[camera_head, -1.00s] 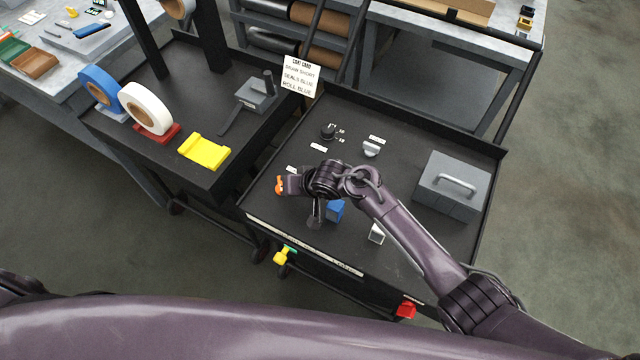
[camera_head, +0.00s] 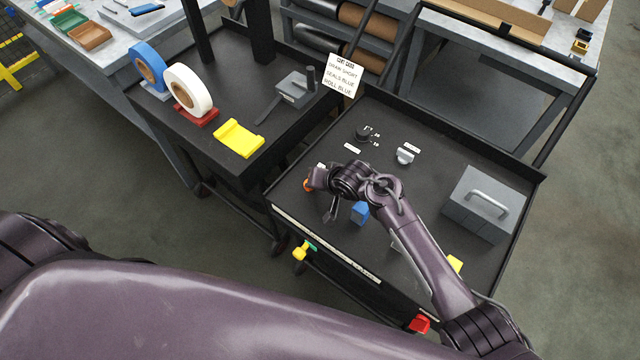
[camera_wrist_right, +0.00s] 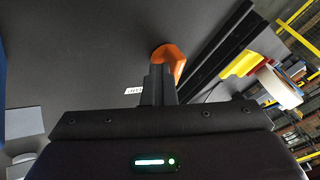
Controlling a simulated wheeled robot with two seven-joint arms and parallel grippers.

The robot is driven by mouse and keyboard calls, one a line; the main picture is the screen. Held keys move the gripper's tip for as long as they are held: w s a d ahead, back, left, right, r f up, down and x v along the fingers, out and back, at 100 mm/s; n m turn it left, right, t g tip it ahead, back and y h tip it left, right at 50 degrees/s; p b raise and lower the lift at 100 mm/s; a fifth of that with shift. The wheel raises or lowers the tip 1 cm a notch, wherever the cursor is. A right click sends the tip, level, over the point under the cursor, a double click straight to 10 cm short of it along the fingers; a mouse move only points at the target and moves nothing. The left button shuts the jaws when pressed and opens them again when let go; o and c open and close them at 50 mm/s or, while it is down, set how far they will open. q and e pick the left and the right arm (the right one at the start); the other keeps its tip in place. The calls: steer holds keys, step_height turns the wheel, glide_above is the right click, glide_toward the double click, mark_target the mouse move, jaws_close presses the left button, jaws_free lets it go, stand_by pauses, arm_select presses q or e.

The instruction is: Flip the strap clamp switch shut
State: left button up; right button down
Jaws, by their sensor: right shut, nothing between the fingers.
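A small orange part (camera_head: 307,185), which I take to be the strap clamp switch, is at the left edge of the right-hand cart's black top. It also shows in the right wrist view (camera_wrist_right: 172,56), just beyond the fingertips. My right gripper (camera_head: 315,178) is shut and empty, its tips at or against the orange part; I cannot tell whether they touch. The closed fingers (camera_wrist_right: 160,82) hide part of it in the wrist view. I cannot tell which way the switch is set. My left arm crosses the bottom of the head view; its gripper is out of view.
A black knob (camera_head: 364,133), a grey-white knob (camera_head: 404,155), a blue block (camera_head: 359,212) and a grey box with a handle (camera_head: 483,203) stand on the cart top. The left cart carries a white roll (camera_head: 188,90) and a yellow piece (camera_head: 239,138). A sign (camera_head: 341,75) stands between.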

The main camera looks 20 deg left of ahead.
steer(key=shift+w+a+r, duration=0.1)
steer(key=shift+a+r, duration=0.1)
steer(key=shift+r, duration=0.05)
steer(key=shift+d+r, duration=0.15)
steer(key=shift+r, duration=0.2)
steer(key=v, duration=0.7)
steer(key=shift+s+d+f, duration=0.2)
steer(key=shift+d+f, duration=0.05)
steer(key=shift+f, duration=0.05)
